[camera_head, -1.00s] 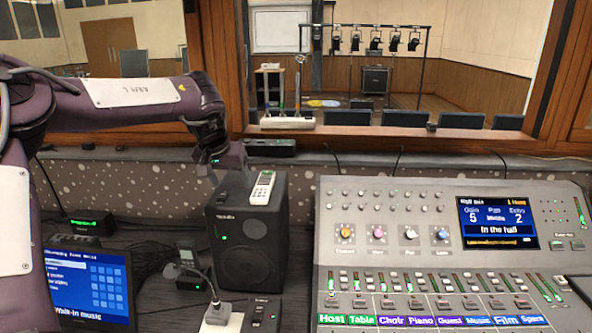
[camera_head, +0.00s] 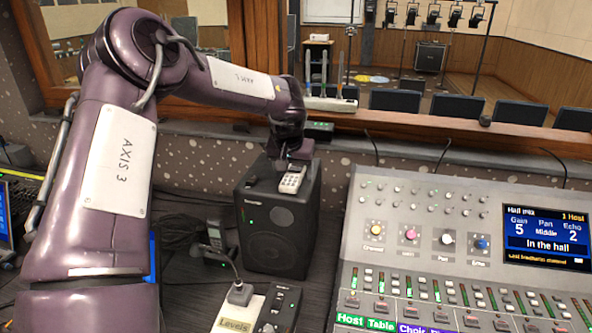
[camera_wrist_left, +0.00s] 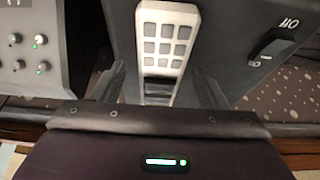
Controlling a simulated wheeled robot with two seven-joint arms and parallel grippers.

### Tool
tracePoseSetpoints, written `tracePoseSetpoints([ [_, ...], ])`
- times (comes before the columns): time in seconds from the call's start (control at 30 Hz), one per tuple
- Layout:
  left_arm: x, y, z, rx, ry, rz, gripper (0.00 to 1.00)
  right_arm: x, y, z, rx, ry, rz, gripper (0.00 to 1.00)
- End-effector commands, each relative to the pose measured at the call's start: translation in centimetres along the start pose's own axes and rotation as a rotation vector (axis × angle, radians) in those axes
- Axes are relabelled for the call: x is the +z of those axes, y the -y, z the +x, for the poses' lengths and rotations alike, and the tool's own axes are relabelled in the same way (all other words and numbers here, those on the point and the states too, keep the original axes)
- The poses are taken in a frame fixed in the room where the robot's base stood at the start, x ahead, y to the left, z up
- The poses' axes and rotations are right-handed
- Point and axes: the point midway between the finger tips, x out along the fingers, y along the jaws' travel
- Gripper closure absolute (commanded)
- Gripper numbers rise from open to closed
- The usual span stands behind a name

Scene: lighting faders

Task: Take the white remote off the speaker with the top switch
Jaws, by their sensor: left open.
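The black speaker (camera_head: 278,228) stands on the desk left of the mixing console, with a small green light on its front. The white remote (camera_head: 290,183) with grey buttons lies on its top; its far end is hidden behind my left gripper (camera_head: 283,167). In the left wrist view the remote (camera_wrist_left: 168,45) runs between the two fingers of my open left gripper (camera_wrist_left: 162,82); I cannot tell whether they touch it. A black rocker switch (camera_wrist_left: 270,53) on the speaker's top shows to the right of the remote there. My right gripper is not in view.
The grey mixing console (camera_head: 400,215) stands close on the right.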

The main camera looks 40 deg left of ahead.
Motion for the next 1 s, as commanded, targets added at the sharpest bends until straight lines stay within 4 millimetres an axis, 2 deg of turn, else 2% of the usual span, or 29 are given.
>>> tracePoseSetpoints([
  [0.2,-0.01,-0.01,0.13,0.001,-0.001,0.000,0.33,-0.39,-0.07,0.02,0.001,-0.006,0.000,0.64],
  [0.23,-0.01,-0.01,0.13,0.001,-0.001,0.000,0.35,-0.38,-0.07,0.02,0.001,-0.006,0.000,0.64],
  [0.6,0.00,-0.01,0.10,0.001,-0.001,0.000,0.84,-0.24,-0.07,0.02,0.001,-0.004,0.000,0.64],
  [1.0,-0.39,-0.04,-0.61,0.001,-0.003,-0.001,0.85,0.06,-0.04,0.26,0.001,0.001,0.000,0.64],
])
